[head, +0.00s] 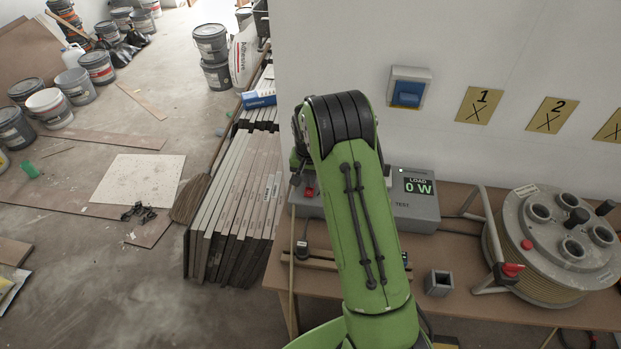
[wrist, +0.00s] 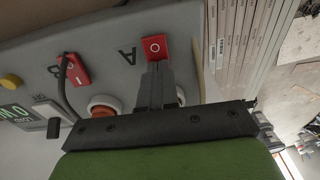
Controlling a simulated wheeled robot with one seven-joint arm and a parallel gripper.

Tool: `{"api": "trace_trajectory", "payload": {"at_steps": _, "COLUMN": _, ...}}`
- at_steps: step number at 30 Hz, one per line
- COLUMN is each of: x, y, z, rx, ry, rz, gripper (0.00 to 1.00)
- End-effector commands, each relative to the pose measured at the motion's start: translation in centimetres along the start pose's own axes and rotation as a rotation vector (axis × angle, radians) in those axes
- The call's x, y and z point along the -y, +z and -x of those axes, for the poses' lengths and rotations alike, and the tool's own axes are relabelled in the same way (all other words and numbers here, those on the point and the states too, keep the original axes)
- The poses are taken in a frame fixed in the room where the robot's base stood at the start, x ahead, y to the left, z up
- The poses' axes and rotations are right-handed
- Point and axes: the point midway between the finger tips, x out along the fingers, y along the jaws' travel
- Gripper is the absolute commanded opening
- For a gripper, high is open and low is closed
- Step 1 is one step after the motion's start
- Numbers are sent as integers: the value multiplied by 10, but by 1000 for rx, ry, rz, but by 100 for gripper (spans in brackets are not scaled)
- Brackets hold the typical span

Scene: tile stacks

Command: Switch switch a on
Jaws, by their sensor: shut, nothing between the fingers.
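Switch A (wrist: 156,47) is a red rocker marked O, beside a letter A on a grey test box (wrist: 110,45) in the wrist view. My gripper (wrist: 160,66) is shut and empty, its fingertips right at the lower edge of the switch. I cannot tell whether they touch it. Part of the rocker is hidden behind the fingers. In the head view the test box (head: 418,212) shows LOAD 0 W, and my green arm hides my gripper and much of the box.
Switch B (wrist: 76,69), another red rocker, has a dark curved piece beside it. A round orange-red button (wrist: 103,108) lies near my gripper. A cable reel (head: 560,240) and a small grey square holder (head: 439,283) are on the table. Leaning tiles (head: 235,205) stand left.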

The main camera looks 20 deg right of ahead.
Motion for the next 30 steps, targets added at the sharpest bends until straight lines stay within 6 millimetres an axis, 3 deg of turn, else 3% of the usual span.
{"api": "trace_trajectory", "payload": {"at_steps": 1, "x": -2, "y": 14, "z": -10, "rx": 38, "ry": 12, "rz": 4, "gripper": 0}}
{"api": "trace_trajectory", "payload": {"at_steps": 11, "x": 0, "y": 18, "z": -8, "rx": 42, "ry": 9, "rz": 8, "gripper": 0}}
{"api": "trace_trajectory", "payload": {"at_steps": 14, "x": 0, "y": 16, "z": 1, "rx": 39, "ry": 8, "rz": 9, "gripper": 0}}
{"api": "trace_trajectory", "payload": {"at_steps": 20, "x": -2, "y": 4, "z": 50, "rx": 7, "ry": -1, "rz": 2, "gripper": 0}}
{"api": "trace_trajectory", "payload": {"at_steps": 30, "x": -2, "y": 3, "z": 125, "rx": 3, "ry": -1, "rz": 2, "gripper": 0}}
